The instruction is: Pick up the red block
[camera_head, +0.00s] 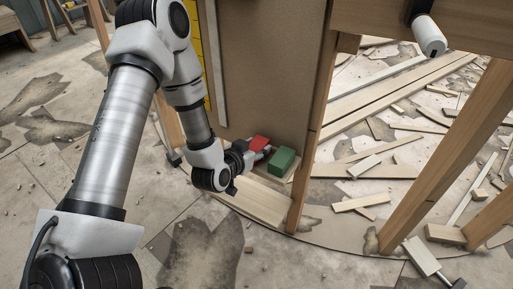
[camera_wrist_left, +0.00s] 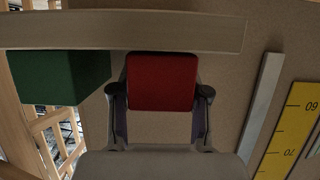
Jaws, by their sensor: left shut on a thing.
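The red block (camera_head: 259,143) is at the tip of my left gripper (camera_head: 250,152), beside a green block, low against the brown panel. In the left wrist view the red block (camera_wrist_left: 162,82) sits between the two fingers of my left gripper (camera_wrist_left: 162,95), which are shut on it from both sides. In the head view the gripper partly hides the block. I cannot tell whether the block touches the surface under it. My right gripper is not in view.
The green block (camera_head: 282,161) stands close by on the right; it also shows in the left wrist view (camera_wrist_left: 58,78). A brown panel (camera_head: 262,70) rises behind, with a wooden post (camera_head: 312,130) to the right. A yellow measuring strip (camera_wrist_left: 290,130) is near. Loose planks litter the floor.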

